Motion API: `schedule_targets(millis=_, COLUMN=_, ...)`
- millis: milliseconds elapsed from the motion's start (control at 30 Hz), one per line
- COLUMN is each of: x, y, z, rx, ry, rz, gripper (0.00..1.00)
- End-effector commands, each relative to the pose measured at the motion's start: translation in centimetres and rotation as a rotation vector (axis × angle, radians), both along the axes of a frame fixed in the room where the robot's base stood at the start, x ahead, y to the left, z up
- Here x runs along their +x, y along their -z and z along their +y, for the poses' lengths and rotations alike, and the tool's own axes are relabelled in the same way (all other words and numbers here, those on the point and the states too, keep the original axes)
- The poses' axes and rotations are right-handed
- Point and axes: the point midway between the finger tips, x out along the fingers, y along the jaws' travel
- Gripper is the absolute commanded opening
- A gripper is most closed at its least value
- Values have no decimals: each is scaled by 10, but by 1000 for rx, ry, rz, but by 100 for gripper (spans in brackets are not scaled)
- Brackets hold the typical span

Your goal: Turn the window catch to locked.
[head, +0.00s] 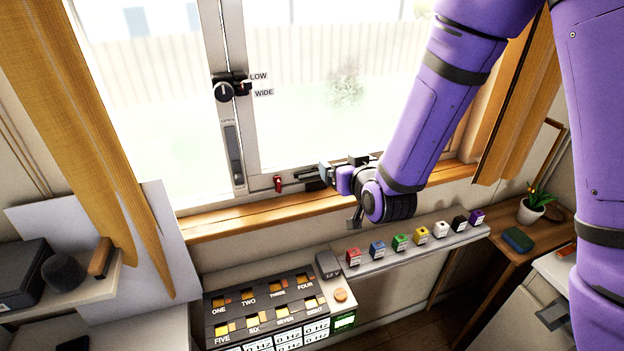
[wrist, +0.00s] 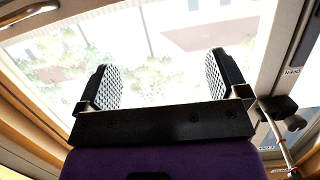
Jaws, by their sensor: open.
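A dark round knob (head: 224,91) sits on the window's upright frame, beside the labels LOW and WIDE. Below it, a grey upright handle or slot plate (head: 234,155) sits under the word OPEN. I cannot tell for certain which fitting is the catch, and no "locked" label is readable. My gripper (head: 338,168) is in front of the lower window pane, to the right of and below these fittings. In the wrist view my gripper (wrist: 164,82) is open and empty, with its two pads apart against the glass. A dark knob-like fitting (wrist: 284,109) is at its right.
A small red piece (head: 278,184) and a dark bar (head: 315,181) are on the lower window frame, close to my gripper. The wooden sill (head: 240,219) runs below. A shelf with several coloured blocks (head: 400,241) and a numbered panel (head: 265,312) are lower. A curtain (head: 75,100) hangs left.

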Motion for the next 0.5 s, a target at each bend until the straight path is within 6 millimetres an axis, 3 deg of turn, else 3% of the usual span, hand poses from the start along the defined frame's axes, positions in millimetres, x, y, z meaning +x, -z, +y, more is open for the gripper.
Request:
schedule_targets(millis=33, x=-3, y=14, z=7, rx=3, ry=-5, rz=-17, gripper=93)
schedule_targets(millis=200, x=-14, y=46, z=24, rx=21, ry=-11, rz=-112, gripper=93)
schedule_targets(millis=500, x=-38, y=78, z=38, rx=42, ry=-11, rz=-234, gripper=93)
